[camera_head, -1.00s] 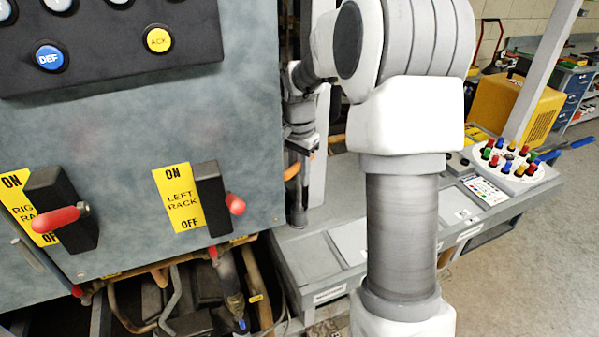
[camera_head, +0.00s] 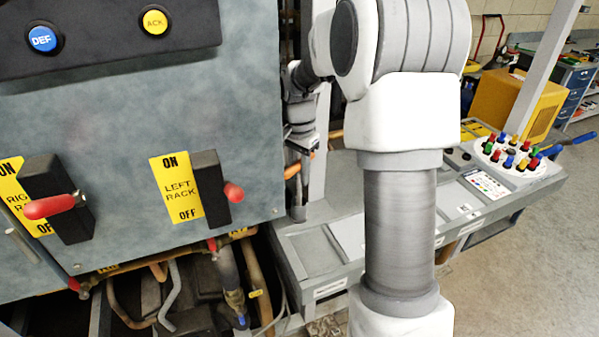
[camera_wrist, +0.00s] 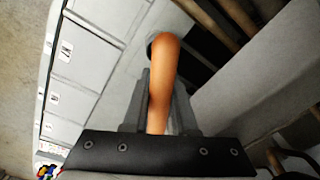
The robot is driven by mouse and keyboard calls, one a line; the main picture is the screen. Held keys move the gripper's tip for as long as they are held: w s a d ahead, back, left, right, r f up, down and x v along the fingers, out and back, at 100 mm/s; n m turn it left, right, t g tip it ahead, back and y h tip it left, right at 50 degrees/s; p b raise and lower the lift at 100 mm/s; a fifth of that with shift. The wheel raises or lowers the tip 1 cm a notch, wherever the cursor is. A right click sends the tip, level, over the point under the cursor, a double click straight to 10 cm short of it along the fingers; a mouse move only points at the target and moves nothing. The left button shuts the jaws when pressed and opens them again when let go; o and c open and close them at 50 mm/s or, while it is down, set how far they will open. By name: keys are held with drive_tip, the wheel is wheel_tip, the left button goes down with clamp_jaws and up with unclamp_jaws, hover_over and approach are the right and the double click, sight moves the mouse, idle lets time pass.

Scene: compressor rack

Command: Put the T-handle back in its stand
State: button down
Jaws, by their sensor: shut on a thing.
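My gripper (camera_wrist: 158,105) shows in the wrist view, its two grey fingers closed around an orange, round-ended bar, which looks like the T-handle (camera_wrist: 164,75). The fingers hide part of the bar, and its lower parts cannot be seen. A dark round opening or ring lies at the bar's far end, on a pale grey surface; I cannot tell whether it belongs to the stand. In the head view my gripper (camera_head: 304,143) is small, between the cabinet and a pale post, with a tiny orange spot by it. The stand cannot be made out.
The grey control cabinet (camera_head: 110,120) with red-handled switches is at left. A low grey bench (camera_head: 320,265) runs behind my arm, carrying a round tray of coloured pegs (camera_head: 520,165). Pipes (camera_head: 255,280) lie below the cabinet. A yellow case (camera_head: 510,105) is at back right. Open floor is at right.

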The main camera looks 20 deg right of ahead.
drive_tip(key=shift+f, duration=0.15)
idle(0.5)
drive_tip(key=c, duration=0.6)
unclamp_jaws()
drive_tip(key=shift+c, duration=0.2)
wheel_tip(320, 180, up, 17)
drive_tip(key=s, duration=0.1)
drive_tip(key=shift+a+r+p, duration=0.2)
drive_tip(key=shift+a+p, duration=0.1)
drive_tip(key=shift+s, duration=0.1)
